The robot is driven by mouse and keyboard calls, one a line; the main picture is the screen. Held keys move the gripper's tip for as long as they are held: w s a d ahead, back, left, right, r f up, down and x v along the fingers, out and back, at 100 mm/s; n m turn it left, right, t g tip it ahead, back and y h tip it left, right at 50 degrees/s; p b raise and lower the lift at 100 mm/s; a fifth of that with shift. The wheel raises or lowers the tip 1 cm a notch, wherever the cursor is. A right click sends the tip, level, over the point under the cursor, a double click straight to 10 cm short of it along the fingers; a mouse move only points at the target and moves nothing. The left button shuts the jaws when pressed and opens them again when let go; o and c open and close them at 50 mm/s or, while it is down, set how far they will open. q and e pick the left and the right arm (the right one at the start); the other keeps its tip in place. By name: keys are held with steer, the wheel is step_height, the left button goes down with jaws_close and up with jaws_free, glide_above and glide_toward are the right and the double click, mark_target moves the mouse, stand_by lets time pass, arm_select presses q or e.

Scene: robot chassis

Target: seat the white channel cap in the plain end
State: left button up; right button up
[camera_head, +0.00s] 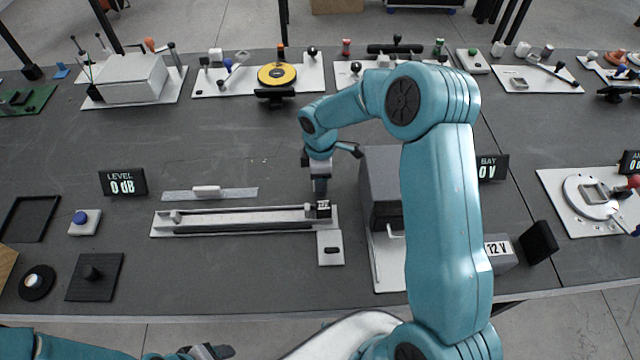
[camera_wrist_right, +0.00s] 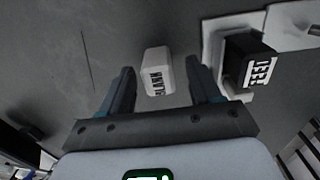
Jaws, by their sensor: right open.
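A small white block (camera_wrist_right: 155,62) with dark lettering, which seems to be the cap, lies on the dark table in the right wrist view. My right gripper (camera_wrist_right: 161,78) is open above it, with one finger on each side and no visible contact. In the head view my right gripper (camera_head: 320,190) points down behind the channel's right end, and I cannot make out the white block there. The long pale channel (camera_head: 245,230) lies across the table. A black labelled block (camera_head: 323,207) sits at its right end; it also shows in the wrist view (camera_wrist_right: 248,62). My left gripper (camera_head: 208,352) is low at the bottom edge.
A thin strip with a white grip (camera_head: 207,190) lies behind the channel. A small white plate (camera_head: 330,248) adjoins its right front. A grey box (camera_head: 382,190) stands close to the right of my right gripper.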

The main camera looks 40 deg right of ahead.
steer(key=c, duration=1)
steer(key=shift+c, duration=0.2)
